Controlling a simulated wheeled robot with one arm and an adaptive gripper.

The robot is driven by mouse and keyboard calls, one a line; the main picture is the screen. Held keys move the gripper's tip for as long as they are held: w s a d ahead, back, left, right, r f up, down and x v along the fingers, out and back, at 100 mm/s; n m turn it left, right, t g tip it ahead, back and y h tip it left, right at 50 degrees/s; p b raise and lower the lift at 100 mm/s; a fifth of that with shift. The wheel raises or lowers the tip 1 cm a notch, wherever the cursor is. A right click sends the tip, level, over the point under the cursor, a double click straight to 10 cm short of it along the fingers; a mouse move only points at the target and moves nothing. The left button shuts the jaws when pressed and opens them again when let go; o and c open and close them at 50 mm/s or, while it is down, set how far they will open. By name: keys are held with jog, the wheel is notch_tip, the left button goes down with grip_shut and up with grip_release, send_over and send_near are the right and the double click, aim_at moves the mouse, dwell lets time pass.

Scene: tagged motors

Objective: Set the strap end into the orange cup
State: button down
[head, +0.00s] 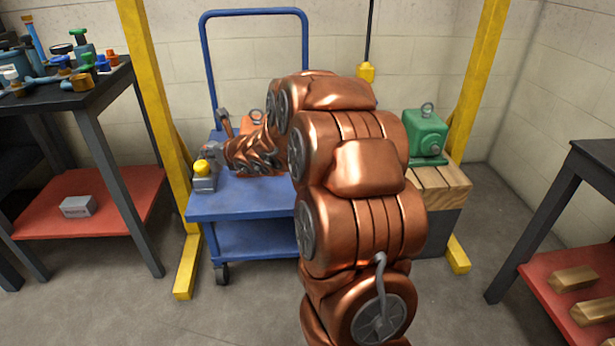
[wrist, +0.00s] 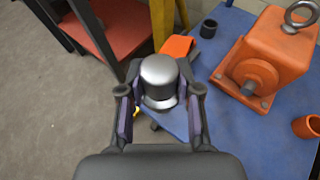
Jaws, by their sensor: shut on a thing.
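My gripper (wrist: 160,100) is shut on a grey domed piece (wrist: 158,78) with a flared lower rim, held between both fingers. No strap shows on it, so I cannot tell whether it is the strap end. An orange cup (wrist: 306,126) stands on the blue cart top at the right edge of the wrist view, well right of my gripper and partly cut off. In the head view my arm hides the cup. There my gripper (head: 212,155) is over the cart's left side, by a grey piece with a yellow knob (head: 201,167).
The blue cart (head: 235,205) carries an orange motor (wrist: 262,55) with a lifting ring, between gripper and cup. A dark cup (wrist: 208,28) and an orange block (wrist: 176,47) are near. Yellow posts (head: 155,90) flank the cart. A green motor (head: 425,135) is at right.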

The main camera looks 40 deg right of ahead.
jog(key=shift+s+d+f+m+g+h+b, duration=0.1)
jog(key=shift+d+f+m+h+b, duration=0.65)
jog(key=shift+d+f, duration=3.55)
jog(key=shift+d+f+m+g+h+b, duration=0.1)
jog(key=shift+d+f+m+h+b, duration=0.65)
jog(key=shift+d, duration=6.9)
jog(key=shift+s+d+f+m+g+h+b, duration=0.15)
jog(key=shift+d+f+h+b, duration=0.7)
jog(key=shift+d+f, duration=3.5)
jog(key=shift+y, duration=0.35)
jog(key=d+r, duration=0.3)
jog(key=shift+w+d+r+b, duration=0.1)
jog(key=shift+w+r+b, duration=0.05)
jog(key=shift+b, duration=0.25)
jog(key=shift+f, duration=0.35)
jog(key=c, duration=0.8)
grip_release()
jog(key=shift+r, duration=0.15)
